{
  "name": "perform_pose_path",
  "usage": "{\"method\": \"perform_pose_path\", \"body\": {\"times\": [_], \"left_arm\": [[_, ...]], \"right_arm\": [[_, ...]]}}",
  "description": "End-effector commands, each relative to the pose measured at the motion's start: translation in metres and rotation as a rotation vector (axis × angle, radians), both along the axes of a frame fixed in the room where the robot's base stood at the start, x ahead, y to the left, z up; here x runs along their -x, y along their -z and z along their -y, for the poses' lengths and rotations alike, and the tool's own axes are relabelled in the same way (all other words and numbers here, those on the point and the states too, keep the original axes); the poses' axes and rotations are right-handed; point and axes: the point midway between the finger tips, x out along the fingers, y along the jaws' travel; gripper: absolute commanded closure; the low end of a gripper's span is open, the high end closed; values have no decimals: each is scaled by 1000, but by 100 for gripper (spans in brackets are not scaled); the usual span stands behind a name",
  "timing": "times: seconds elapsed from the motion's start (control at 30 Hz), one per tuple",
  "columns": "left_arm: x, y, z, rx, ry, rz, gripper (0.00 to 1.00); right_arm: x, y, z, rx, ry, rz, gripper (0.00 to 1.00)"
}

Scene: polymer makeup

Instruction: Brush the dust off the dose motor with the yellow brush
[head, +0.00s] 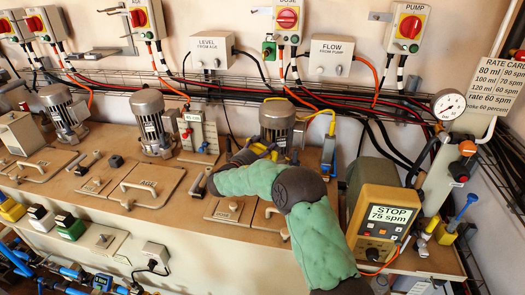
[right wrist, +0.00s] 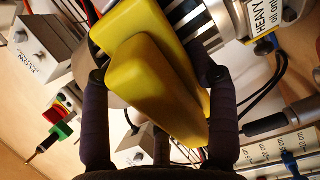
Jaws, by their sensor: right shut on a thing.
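The yellow brush (right wrist: 150,80) fills the middle of the right wrist view, between the wrapped fingers of my right gripper (right wrist: 155,90). The gripper is shut on it. In the head view, my right gripper (head: 257,150) is at the lower front of the dose motor (head: 277,115), a grey finned cylinder under the DOSE switch. Part of the motor's finned body shows behind the brush in the right wrist view (right wrist: 196,14). The brush's bristles are hidden, so I cannot tell whether they touch the motor. Dust is too small to make out. My left gripper is not in view.
Two similar motors (head: 148,115) (head: 62,108) stand to the left on the brown bench. Cables and a wire tray (head: 220,88) run behind. A yellow STOP panel (head: 380,222) stands right of my green-sleeved arm. Hatches with handles (head: 145,184) lie in front.

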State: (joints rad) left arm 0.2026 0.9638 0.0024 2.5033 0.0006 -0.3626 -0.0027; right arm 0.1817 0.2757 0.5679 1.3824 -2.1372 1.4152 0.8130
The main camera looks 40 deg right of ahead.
Motion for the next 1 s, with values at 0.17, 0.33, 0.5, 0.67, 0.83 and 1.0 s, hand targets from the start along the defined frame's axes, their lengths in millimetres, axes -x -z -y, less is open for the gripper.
{"method": "perform_pose_path", "body": {"times": [0.17,0.33,0.5,0.67,0.83,1.0], "left_arm": [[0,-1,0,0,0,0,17],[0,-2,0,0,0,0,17],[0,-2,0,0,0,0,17],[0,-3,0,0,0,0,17],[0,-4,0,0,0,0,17],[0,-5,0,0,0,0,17]], "right_arm": [[0,-15,1,1,0,4,75],[0,-27,3,1,1,3,75],[0,-32,3,1,2,3,75],[0,-41,3,2,3,6,75],[0,-54,2,2,2,6,75],[0,-64,1,2,2,7,75]]}}
